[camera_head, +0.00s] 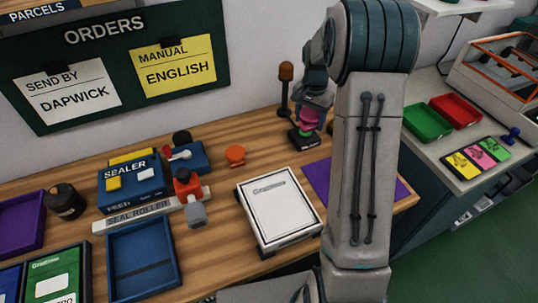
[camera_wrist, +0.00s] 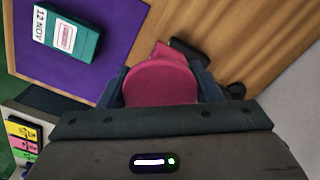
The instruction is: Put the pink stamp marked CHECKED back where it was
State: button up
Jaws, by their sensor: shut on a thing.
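The pink stamp (camera_head: 311,116) is between the jaws of my gripper (camera_head: 312,104) at the back of the wooden table. In the wrist view its round pink top (camera_wrist: 160,82) fills the space between the two fingers (camera_wrist: 161,88). A black block (camera_head: 304,138) with a small light marking shows directly under the pink part. I cannot tell whether this block is the stamp's foot or a separate holder, or whether it touches the table. The word CHECKED cannot be read. My arm hides part of the table to the right.
A dark post with a brown knob (camera_head: 286,72) stands just left of the gripper. A white-topped box (camera_head: 278,208) lies in front. A purple mat (camera_head: 318,180) is partly behind my arm; a teal block marked 12 NOV (camera_wrist: 68,34) lies on it. An orange knob (camera_head: 235,155) stands left.

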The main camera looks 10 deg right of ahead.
jog(key=shift+w+f+b, duration=0.2)
jog(key=shift+f+b, duration=0.5)
jog(key=shift+f, duration=0.4)
jog(key=shift+a+f, duration=0.1)
jog(key=shift+f, duration=0.05)
jog(key=p, duration=0.2)
send_over(270, 152)
notch_tip(270, 152, down, 7)
jog(key=shift+s+r, duration=0.1)
jog(key=shift+r, duration=0.1)
jog(key=shift+f+p, duration=0.6)
jog(key=shift+f, duration=1.45)
jog(key=shift+f, duration=0.25)
jog(key=o, duration=0.8)
jog(key=shift+r, duration=0.1)
